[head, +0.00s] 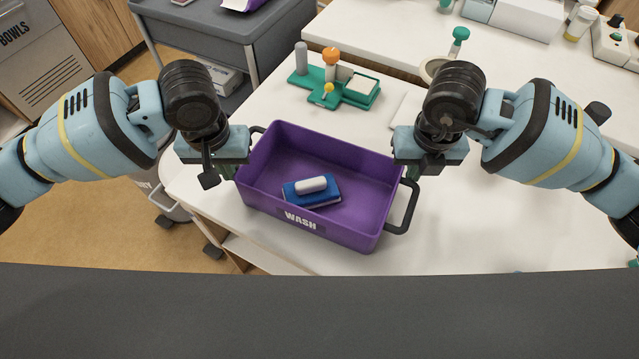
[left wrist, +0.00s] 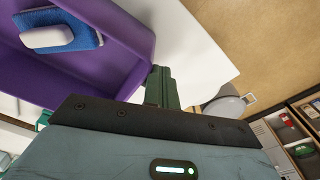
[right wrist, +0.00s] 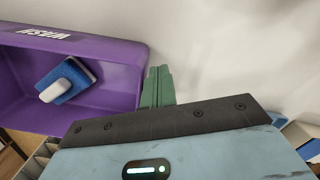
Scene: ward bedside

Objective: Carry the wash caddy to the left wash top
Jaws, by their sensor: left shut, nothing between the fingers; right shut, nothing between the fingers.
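The purple wash caddy (head: 325,222), labelled WASH, sits on a white top (head: 465,235), near its left edge. A blue sponge (head: 322,199) and a white bar (head: 311,185) lie in it. Its black right handle (head: 407,210) stands out clear; its left handle (head: 258,129) is partly hidden by my gripper. My left gripper (head: 226,171) is shut and empty beside the left wall; its green fingers (left wrist: 160,88) show together there. My right gripper (head: 424,163) is shut and empty beside the right wall, its fingers (right wrist: 158,88) together. I cannot tell whether either touches the caddy.
A green stand with an orange-topped piece (head: 331,82) is behind the caddy. A grey cart (head: 215,30) stands back left, and a bin (head: 163,197) is at the left edge. Another white top (head: 400,35) holds boxes and bottles.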

